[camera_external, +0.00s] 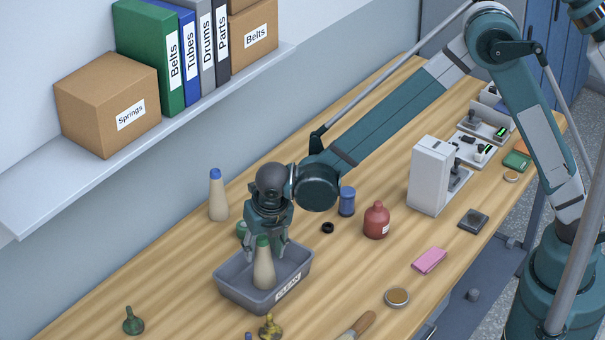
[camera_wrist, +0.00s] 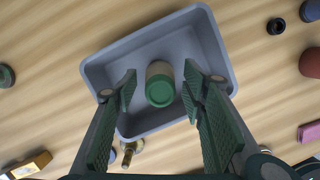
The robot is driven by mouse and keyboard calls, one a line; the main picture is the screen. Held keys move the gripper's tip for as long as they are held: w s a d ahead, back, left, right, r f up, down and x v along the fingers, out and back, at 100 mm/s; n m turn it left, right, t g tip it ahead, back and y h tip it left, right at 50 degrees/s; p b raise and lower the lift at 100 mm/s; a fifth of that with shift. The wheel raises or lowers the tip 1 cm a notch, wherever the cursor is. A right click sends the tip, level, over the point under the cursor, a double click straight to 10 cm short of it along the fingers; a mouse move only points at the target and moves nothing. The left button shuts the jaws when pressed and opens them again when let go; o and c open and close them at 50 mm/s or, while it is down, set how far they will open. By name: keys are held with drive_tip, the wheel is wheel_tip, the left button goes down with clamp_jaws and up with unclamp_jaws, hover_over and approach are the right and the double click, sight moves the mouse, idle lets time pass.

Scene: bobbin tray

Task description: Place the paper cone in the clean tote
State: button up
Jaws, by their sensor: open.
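The paper cone (camera_external: 264,269) is tan with a green tip and stands upright inside the grey tote labelled CLEAN (camera_external: 236,291). In the wrist view the green top of the cone (camera_wrist: 160,90) shows from above, near the middle of the tote (camera_wrist: 112,63). My gripper (camera_external: 265,238) is over the tote, around the cone's top. Its fingers (camera_wrist: 163,95) are open, with a gap on both sides of the cone. The tote's floor around the cone is otherwise empty.
A second tan cone with a blue tip (camera_external: 218,197) stands behind the tote. A red bottle (camera_external: 376,221), blue spool (camera_external: 347,201) and black ring (camera_external: 327,228) are to the right. Brass and green fittings (camera_external: 269,328) lie in front. A shelf (camera_external: 35,197) runs along the wall.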

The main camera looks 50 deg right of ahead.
drive_tip(key=v, duration=1.2)
drive_tip(key=shift+s, duration=0.15)
idle(0.6)
drive_tip(key=shift+r, duration=0.1)
drive_tip(key=s+d+r+m+t, duration=0.1)
drive_tip(key=s+d+r+m, duration=0.35)
drive_tip(key=d, duration=0.35)
drive_tip(key=s+d+r+m+y, duration=0.1)
drive_tip(key=s+d+r+m, duration=0.2)
drive_tip(key=d+r+m, duration=0.4)
drive_tip(key=s+d+r+m+t, duration=0.15)
drive_tip(key=s+d+m, duration=0.25)
drive_tip(key=d, duration=0.6)
drive_tip(key=s+d+m+t, duration=0.2)
drive_tip(key=s+d+m, duration=1.2)
drive_tip(key=s, duration=0.3)
drive_tip(key=shift+s+d+m, duration=0.2)
drive_tip(key=shift+s+m, duration=0.15)
drive_tip(key=shift+m, duration=0.3)
